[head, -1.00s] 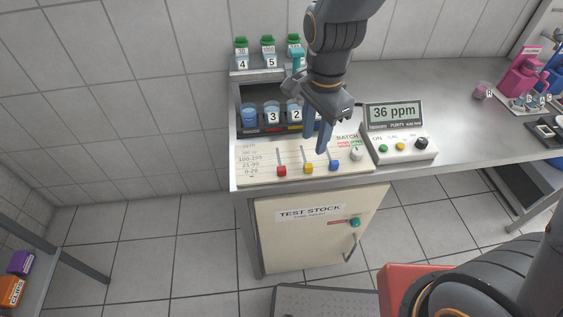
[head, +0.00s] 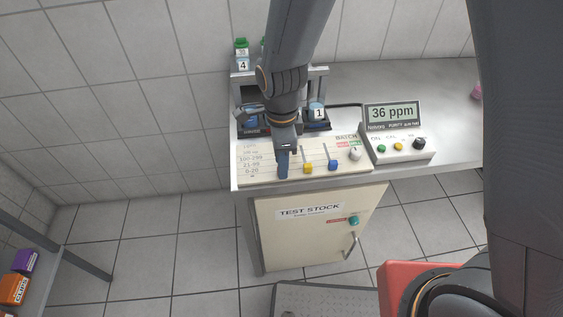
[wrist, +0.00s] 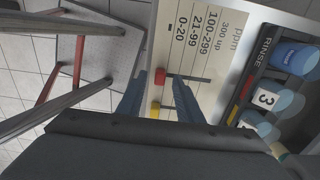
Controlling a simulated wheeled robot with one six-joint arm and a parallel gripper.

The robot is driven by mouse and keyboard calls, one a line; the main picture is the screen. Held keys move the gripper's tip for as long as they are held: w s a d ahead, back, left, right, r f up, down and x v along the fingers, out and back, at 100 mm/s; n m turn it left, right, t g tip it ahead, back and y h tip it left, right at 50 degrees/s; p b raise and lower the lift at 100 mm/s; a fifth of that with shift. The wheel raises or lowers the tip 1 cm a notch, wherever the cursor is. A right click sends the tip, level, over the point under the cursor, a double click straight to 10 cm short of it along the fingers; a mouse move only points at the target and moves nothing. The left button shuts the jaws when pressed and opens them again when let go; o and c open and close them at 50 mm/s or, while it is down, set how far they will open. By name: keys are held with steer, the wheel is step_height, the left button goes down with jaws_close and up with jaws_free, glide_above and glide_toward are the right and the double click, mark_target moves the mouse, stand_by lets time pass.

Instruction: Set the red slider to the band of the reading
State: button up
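The meter display (head: 393,112) reads 36 ppm. The slider panel (head: 250,178) carries printed bands: 0-20, 21-99, 100-299 and 300 up. In the wrist view the red slider (wrist: 160,76) sits at the 0-20 end of its slot, which runs off to the right. My gripper (wrist: 159,78) is open, with its two blue fingers on either side of the red slider; I cannot tell whether they touch it. In the head view my gripper (head: 283,168) points down over the panel's left slot and hides the red slider.
The yellow slider (head: 308,168) and blue slider (head: 334,165) stand close to the right. A batch knob (head: 355,153) is at the panel's right end. Behind the panel is a rack of cups, including cup 1 (head: 318,113). The meter box (head: 400,150) stands on the right.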

steer(key=shift+f, duration=0.65)
steer(key=shift+c, duration=0.2)
jaws_close()
